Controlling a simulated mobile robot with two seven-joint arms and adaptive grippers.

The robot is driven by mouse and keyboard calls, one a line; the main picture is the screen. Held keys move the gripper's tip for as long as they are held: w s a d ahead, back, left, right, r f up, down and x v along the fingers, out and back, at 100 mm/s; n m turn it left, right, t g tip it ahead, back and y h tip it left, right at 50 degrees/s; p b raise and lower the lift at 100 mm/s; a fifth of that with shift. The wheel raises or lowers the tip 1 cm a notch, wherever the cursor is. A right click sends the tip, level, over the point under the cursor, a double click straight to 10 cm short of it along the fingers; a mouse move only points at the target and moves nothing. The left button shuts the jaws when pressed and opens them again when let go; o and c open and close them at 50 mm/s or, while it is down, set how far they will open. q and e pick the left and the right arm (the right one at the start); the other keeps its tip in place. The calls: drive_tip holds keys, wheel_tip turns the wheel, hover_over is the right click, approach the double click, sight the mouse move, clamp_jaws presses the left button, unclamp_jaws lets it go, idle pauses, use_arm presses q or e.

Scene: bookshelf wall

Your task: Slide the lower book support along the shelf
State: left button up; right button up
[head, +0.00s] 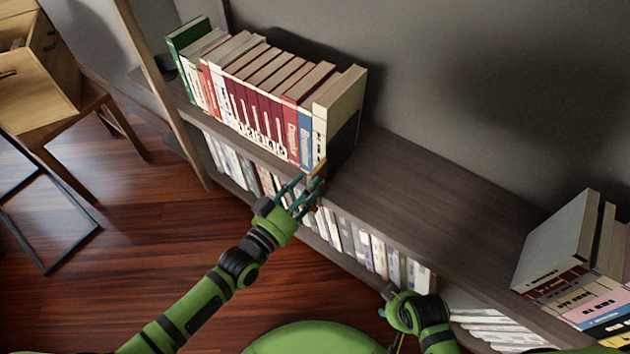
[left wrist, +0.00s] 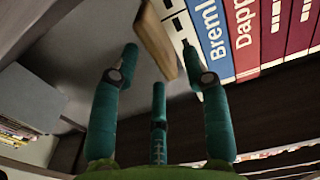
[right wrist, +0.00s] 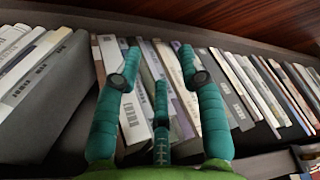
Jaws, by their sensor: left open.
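The book support shows as a light wooden strip (head: 318,170) with a dark upright face (head: 344,143), beside the cream end book of the row on the shelf. In the left wrist view the wooden strip (left wrist: 155,40) stands tilted between my left fingertips. My left gripper (head: 302,188) is open at the shelf's front edge, its fingers around the strip's near end; I cannot tell whether they touch it. My right gripper (head: 390,298) is low by the front of the shelf unit. The right wrist view shows its fingers (right wrist: 160,62) spread and empty before lower-shelf books.
A row of books (head: 265,85) stands left of the support. The shelf top (head: 430,195) is bare from the support to another book group (head: 575,260) at right. More books (head: 370,250) fill the level below. A wooden desk (head: 40,90) stands at far left.

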use_arm(q)
drive_tip(key=shift+b+x, duration=0.3)
drive_tip(key=shift+x, duration=1.55)
use_arm(e)
drive_tip(key=shift+w+r, duration=0.25)
drive_tip(key=shift+r, duration=0.7)
use_arm(q)
drive_tip(key=shift+f, duration=0.1)
clamp_jaws()
